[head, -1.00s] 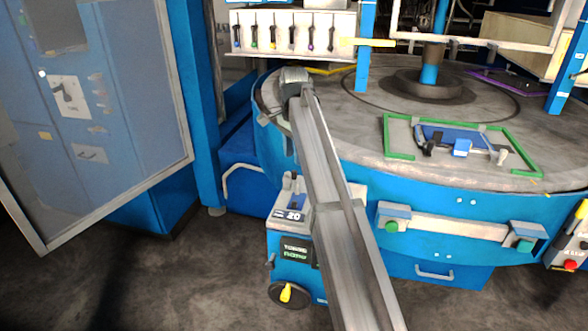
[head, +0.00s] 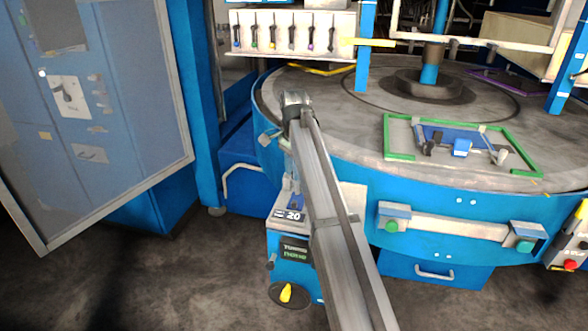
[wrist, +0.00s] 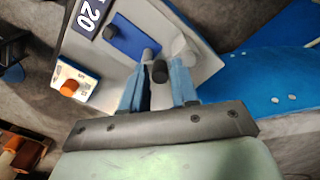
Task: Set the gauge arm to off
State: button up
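The gauge box (head: 288,222) is a blue and white unit with a "20" display, at the front left of the round table. In the wrist view, its pale top (wrist: 205,55) carries a blue plate (wrist: 130,40) and short grey posts. A dark-tipped post (wrist: 160,72), which may be the gauge arm, shows between my fingers. My gripper (wrist: 160,92) is open, its two blue fingers apart on either side of that post. I cannot tell whether they touch it. In the head view, my arm partly hides the box top and the fingers.
The round grey table (head: 340,120) rises behind the box, with a green-framed fixture (head: 388,140) on it. An orange knob (wrist: 69,87) shows in the wrist view. A blue cabinet door (head: 110,150) stands left; open floor lies in front.

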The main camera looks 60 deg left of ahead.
grip_shut()
jog(key=n, duration=0.2)
jog(key=w+n, duration=0.1)
jog(key=n, duration=0.3)
jog(key=shift+w+a, duration=0.4)
jog(key=shift+w+a+n, duration=0.1)
jog(key=shift+a+n, duration=0.75)
jog(key=shift+n, duration=2.45)
jog(key=shift+w+a+n, duration=0.1)
jog(key=shift+a+n, duration=0.8)
jog(key=shift+n, duration=2.4)
jog(key=shift+a+n, duration=0.85)
jog(key=shift+n, duration=2.45)
